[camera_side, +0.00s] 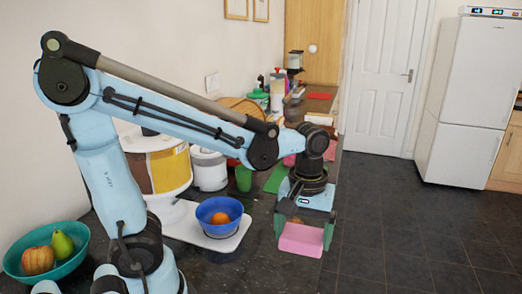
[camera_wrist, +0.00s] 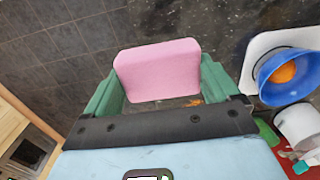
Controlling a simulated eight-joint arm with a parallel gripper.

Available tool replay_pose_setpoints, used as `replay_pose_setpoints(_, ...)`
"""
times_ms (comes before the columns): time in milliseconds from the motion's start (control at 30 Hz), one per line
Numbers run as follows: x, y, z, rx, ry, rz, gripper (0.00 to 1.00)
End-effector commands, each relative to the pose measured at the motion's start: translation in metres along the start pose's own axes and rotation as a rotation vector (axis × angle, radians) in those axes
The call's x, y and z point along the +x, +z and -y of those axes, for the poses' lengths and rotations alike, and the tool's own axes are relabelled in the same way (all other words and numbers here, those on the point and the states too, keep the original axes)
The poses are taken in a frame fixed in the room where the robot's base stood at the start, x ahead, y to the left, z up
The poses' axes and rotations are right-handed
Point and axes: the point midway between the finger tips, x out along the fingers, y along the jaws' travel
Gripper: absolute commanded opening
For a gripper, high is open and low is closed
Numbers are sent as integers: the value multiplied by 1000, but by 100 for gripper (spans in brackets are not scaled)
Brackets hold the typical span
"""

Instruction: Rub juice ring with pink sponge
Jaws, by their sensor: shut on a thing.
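The pink sponge (camera_side: 301,240) is held between the two green fingers of my gripper (camera_side: 303,229), low over the dark counter near its front edge. In the wrist view the sponge (camera_wrist: 158,70) spans the gap between the fingers of my gripper (camera_wrist: 158,82). I cannot tell whether the sponge touches the counter. A small orange-brown mark (camera_wrist: 192,102), possibly part of the juice ring, shows just beside the sponge in the wrist view. The rest of it is hidden by the sponge and gripper. No ring shows in the side view.
A blue bowl (camera_side: 213,220) with an orange fruit stands on a white board (camera_side: 205,237) left of my gripper. A green cup (camera_side: 244,179), a white canister (camera_side: 208,170) and other kitchen items stand behind. A teal fruit bowl (camera_side: 60,270) is at lower left. The counter's front edge is close.

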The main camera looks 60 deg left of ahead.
Motion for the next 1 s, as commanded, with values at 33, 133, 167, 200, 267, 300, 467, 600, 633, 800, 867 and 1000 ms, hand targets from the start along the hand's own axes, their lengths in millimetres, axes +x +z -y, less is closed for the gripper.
replay_pose_setpoints(33, 1, -16, 1, -10, 0, 0, 64)
replay_pose_setpoints(133, 4, -51, 7, -12, 0, 0, 64)
replay_pose_setpoints(167, 5, -61, 9, -12, 0, 0, 64)
replay_pose_setpoints(200, 8, -75, 13, -12, 0, 0, 64)
replay_pose_setpoints(267, 11, -94, 20, -11, 0, 0, 64)
replay_pose_setpoints(300, 13, -106, 25, -10, 0, 0, 64)
replay_pose_setpoints(467, 22, -142, 43, -7, 0, 0, 64)
replay_pose_setpoints(600, 27, -156, 53, -2, 0, 0, 64)
replay_pose_setpoints(633, 28, -158, 54, -1, 0, 0, 64)
replay_pose_setpoints(800, 34, -160, 55, 0, 0, 0, 64)
replay_pose_setpoints(867, 38, -160, 55, 0, 0, 0, 64)
replay_pose_setpoints(1000, 50, -159, 55, 0, 0, 0, 64)
